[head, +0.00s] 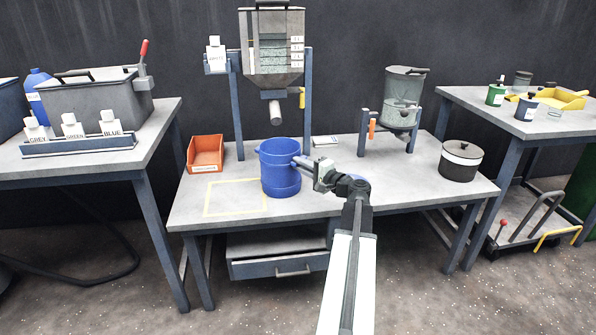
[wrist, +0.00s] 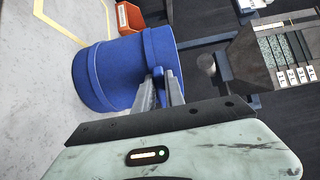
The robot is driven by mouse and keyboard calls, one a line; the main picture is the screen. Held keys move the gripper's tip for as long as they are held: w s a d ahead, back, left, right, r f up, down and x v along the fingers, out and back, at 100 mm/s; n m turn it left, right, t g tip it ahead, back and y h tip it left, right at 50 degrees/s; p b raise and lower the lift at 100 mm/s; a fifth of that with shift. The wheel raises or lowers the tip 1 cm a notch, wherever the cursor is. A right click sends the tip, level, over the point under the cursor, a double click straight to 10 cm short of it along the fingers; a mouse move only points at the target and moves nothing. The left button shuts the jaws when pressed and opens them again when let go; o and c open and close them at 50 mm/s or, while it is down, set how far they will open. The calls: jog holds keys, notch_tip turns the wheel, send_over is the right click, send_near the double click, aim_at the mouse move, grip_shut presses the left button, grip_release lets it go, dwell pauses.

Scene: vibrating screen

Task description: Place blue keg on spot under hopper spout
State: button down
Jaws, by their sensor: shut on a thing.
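The blue keg (head: 281,170) is upright at the middle of the centre table, on or just above its top; I cannot tell which. My gripper (head: 306,164) reaches it from the right and is shut on the keg's side. In the wrist view the keg (wrist: 120,75) fills the left half, with the fingers (wrist: 160,90) on a small blue part of its side. The hopper (head: 272,45) stands on a blue frame behind, with its grey spout (head: 275,112) pointing down behind the keg. A yellow outlined square (head: 222,197) lies on the table left of the keg. Any spot directly under the spout is hidden.
An orange bin (head: 206,153) stands behind the yellow outline. A smaller hopper (head: 404,95) on a stand and a dark lidded pot (head: 460,160) are on the right. The front right of the table is clear. Side tables flank it.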

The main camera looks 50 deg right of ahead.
jog(key=shift+w+a+r, duration=0.1)
jog(key=shift+a, duration=0.1)
jog(key=shift+f, duration=0.2)
jog(key=c, duration=1.4)
grip_release()
jog(key=shift+r, duration=0.1)
jog(key=s, duration=1.2)
jog(key=shift+a, duration=0.25)
jog(key=shift+r, duration=0.1)
